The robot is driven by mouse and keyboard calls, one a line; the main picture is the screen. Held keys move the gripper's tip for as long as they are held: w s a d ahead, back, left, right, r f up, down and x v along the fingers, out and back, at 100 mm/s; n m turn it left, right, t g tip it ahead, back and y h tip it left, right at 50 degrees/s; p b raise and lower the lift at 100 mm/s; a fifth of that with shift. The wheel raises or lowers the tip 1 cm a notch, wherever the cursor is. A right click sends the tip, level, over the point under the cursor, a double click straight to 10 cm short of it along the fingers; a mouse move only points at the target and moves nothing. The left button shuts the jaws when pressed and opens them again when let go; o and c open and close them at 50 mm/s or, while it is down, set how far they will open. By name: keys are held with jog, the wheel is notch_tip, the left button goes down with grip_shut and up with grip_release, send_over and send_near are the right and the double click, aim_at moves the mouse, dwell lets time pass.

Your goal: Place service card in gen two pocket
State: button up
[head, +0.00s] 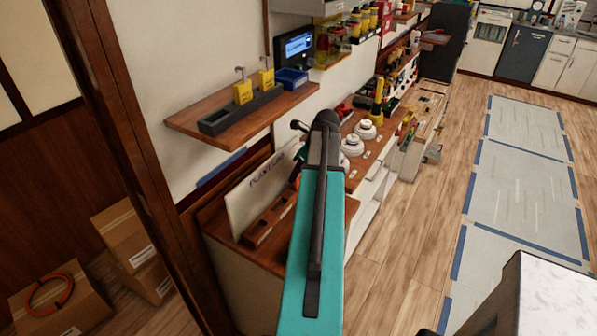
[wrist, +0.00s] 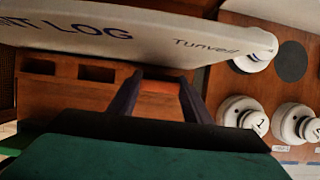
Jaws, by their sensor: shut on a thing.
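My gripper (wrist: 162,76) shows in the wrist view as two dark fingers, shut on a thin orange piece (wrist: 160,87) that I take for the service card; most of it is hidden. In the head view my own arm hides the fingertips. A wooden pocket block (head: 268,222) sits on the lower counter in front of a white log board. Its dark pockets (wrist: 95,73) show left of my fingers in the wrist view. No pocket label is readable, so I cannot tell which is gen two. I cannot tell whether the card touches the block.
The white log board (wrist: 60,22) leans close above my fingers. White round knobs (wrist: 242,117) stand on the wooden panel to the right. A shelf (head: 190,127) with yellow padlocks (head: 243,92) and a blue bin (head: 291,77) hangs above. Open floor (head: 415,215) lies right of the counter.

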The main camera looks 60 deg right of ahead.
jog(key=shift+w+f, duration=0.2)
jog(key=shift+f, duration=0.2)
jog(key=o, duration=1.1)
jog(key=shift+f, duration=0.1)
jog(key=shift+o, duration=0.2)
jog(key=shift+r, duration=0.2)
jog(key=b+v, duration=0.1)
jog(key=v, duration=0.6)
jog(key=shift+r+b, duration=0.15)
jog(key=shift+b, duration=0.2)
jog(key=shift+s, duration=0.15)
